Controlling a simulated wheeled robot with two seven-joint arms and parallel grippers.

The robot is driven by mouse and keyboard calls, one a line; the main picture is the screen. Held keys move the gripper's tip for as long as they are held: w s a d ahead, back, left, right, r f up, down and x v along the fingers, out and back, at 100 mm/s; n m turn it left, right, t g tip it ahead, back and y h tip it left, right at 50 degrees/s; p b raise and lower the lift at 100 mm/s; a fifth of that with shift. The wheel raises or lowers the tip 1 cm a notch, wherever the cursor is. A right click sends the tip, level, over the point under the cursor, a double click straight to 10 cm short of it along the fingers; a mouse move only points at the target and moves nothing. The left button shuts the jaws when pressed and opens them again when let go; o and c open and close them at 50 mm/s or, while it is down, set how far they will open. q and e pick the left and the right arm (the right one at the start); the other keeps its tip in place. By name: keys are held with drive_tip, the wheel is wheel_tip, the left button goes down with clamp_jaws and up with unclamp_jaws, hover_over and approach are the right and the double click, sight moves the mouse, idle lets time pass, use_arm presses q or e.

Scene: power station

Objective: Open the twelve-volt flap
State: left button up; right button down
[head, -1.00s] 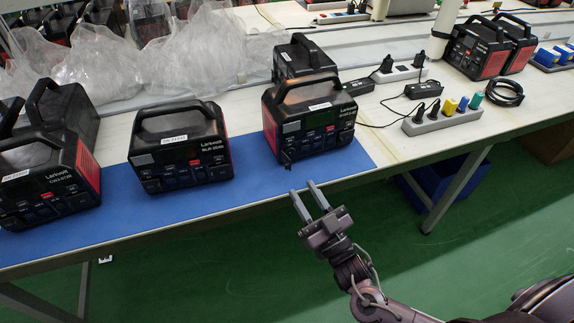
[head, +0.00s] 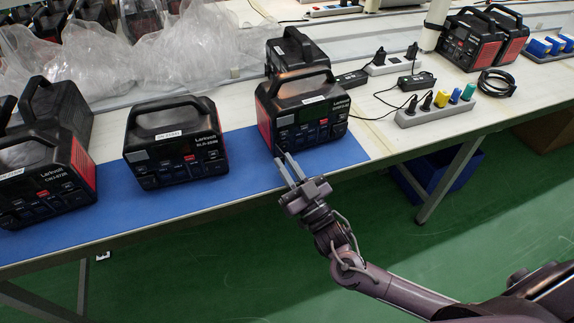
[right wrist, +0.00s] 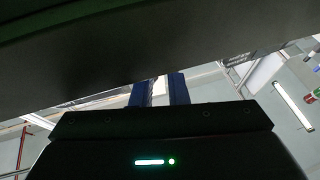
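A black power station with red sides (head: 302,108) stands on the blue mat (head: 240,180) near its right end, its front panel facing me. The panel carries a small screen and dark covers or ports along its lower part. The twelve-volt flap is too small to pick out, and I cannot tell its state. My right gripper (head: 286,166) is just in front of that station's lower left front corner, fingers pointing at it. Its two fingers are apart with nothing between them; they also show in the right wrist view (right wrist: 160,90). Contact cannot be told. My left gripper is out of view.
Another power station (head: 177,140) stands left on the mat, with more at far left. One stands behind (head: 291,50). A power strip with plugs (head: 435,113) and cables lie right. Clear plastic bags (head: 180,50) lie behind.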

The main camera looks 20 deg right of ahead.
drive_tip(key=shift+a+m+t+h, duration=0.3)
drive_tip(key=shift+m+h, duration=0.3)
drive_tip(key=shift+h, duration=0.5)
drive_tip(key=m+h, duration=0.1)
drive_tip(key=h, duration=0.1)
drive_tip(key=a+m+h, duration=0.1)
drive_tip(key=h, duration=0.1)
drive_tip(key=shift+a+h, duration=0.15)
drive_tip(key=shift+h, duration=0.25)
drive_tip(key=shift+a+m+h+b, duration=0.1)
drive_tip(key=shift+m+h+b, duration=0.25)
drive_tip(key=shift+m+h, duration=0.2)
drive_tip(key=shift+w+a+m+h, duration=0.15)
drive_tip(key=shift+m+h, duration=0.1)
drive_tip(key=shift+h, duration=0.4)
drive_tip(key=c, duration=1.5)
unclamp_jaws()
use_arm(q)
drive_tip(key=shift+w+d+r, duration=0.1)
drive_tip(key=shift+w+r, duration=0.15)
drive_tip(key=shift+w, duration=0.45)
